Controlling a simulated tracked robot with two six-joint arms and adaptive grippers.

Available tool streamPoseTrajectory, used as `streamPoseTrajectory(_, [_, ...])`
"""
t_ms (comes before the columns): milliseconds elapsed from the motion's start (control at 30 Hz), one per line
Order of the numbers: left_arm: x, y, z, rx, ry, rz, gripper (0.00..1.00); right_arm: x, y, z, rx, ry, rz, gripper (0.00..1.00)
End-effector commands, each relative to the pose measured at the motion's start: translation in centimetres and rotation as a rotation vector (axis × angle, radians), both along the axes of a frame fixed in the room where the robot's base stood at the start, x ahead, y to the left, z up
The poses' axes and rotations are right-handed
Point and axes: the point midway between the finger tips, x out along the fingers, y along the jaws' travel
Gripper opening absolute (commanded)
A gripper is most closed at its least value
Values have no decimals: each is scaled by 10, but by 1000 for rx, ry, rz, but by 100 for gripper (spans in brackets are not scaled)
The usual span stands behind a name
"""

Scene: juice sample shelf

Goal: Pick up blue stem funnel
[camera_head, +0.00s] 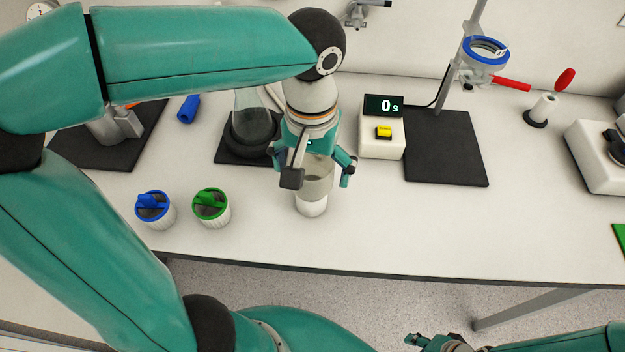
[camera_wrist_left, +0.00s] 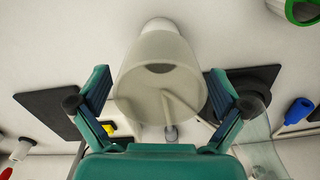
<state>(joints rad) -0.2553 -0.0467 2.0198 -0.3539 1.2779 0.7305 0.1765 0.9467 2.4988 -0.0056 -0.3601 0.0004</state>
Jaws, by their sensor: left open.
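A blue-rimmed round piece (camera_head: 484,50), possibly the blue stem funnel, sits high on the ring stand at the right in the head view; no stem can be made out. My left gripper (camera_head: 317,175) is open around a translucent, pale, funnel-like vessel (camera_head: 315,190) with a white lower part, upright on the bench. In the left wrist view, this vessel (camera_wrist_left: 160,80) stands between the spread fingers (camera_wrist_left: 163,100), with a gap on each side. No blue shows on it. My right gripper (camera_head: 430,342) is at the bottom edge, partly cut off, away from the bench.
A timer box (camera_head: 382,138) is right of my left gripper.

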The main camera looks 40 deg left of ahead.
Motion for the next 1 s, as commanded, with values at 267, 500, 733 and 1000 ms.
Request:
streamPoseTrajectory(267, [0, 0, -7, 0, 0, 0, 100, 0, 0, -1, 0, 0, 0, 40])
streamPoseTrajectory(500, [0, 0, -7, 0, 0, -1, 67, 0, 0, -1, 0, 0, 0, 40])
streamPoseTrajectory(733, [0, 0, -6, 0, -1, -1, 39, 0, 0, -1, 0, 0, 0, 40])
streamPoseTrajectory(1000, [0, 0, -4, 0, -1, -1, 39, 0, 0, 0, 0, 0, 0, 40])
